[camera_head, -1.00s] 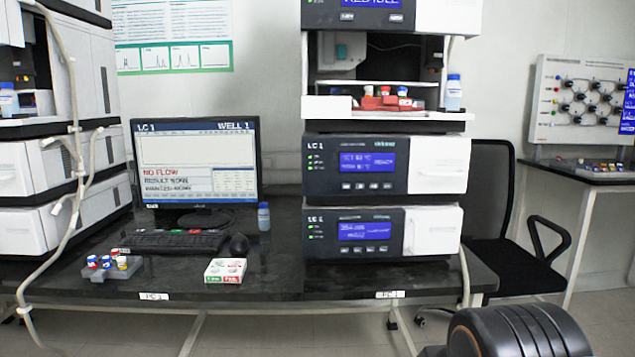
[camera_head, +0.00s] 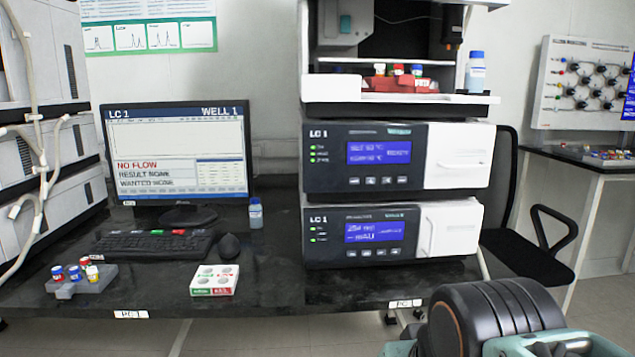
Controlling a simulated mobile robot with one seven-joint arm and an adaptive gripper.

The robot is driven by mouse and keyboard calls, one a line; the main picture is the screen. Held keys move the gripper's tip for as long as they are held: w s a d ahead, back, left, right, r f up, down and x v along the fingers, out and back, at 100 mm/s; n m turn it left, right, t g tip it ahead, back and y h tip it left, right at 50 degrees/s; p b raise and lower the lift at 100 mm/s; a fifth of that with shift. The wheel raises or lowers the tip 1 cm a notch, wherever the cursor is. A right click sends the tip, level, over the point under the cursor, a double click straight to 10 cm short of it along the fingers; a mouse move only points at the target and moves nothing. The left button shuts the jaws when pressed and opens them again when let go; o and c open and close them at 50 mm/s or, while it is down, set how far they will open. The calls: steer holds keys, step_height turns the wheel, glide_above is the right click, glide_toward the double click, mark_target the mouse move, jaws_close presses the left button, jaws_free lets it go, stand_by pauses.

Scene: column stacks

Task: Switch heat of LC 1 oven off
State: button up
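The LC 1 stack stands on the right part of the black bench. Its middle module (camera_head: 397,158), labelled LC 1, has a blue display (camera_head: 379,153) with a temperature-like line and what looks like READY. Below the display is a row of small buttons (camera_head: 379,181), and green lights (camera_head: 312,153) glow at its left. I take this module as the oven; its small print is too blurred to read. Another LC 1 module (camera_head: 392,233) with a blue display is under it. Part of my arm shows at the lower right, well in front of the stack. My gripper is not in view.
A monitor (camera_head: 178,152) reads NO FLOW. A chair (camera_head: 530,240) stands right of the stack. The bench before the stack is clear.

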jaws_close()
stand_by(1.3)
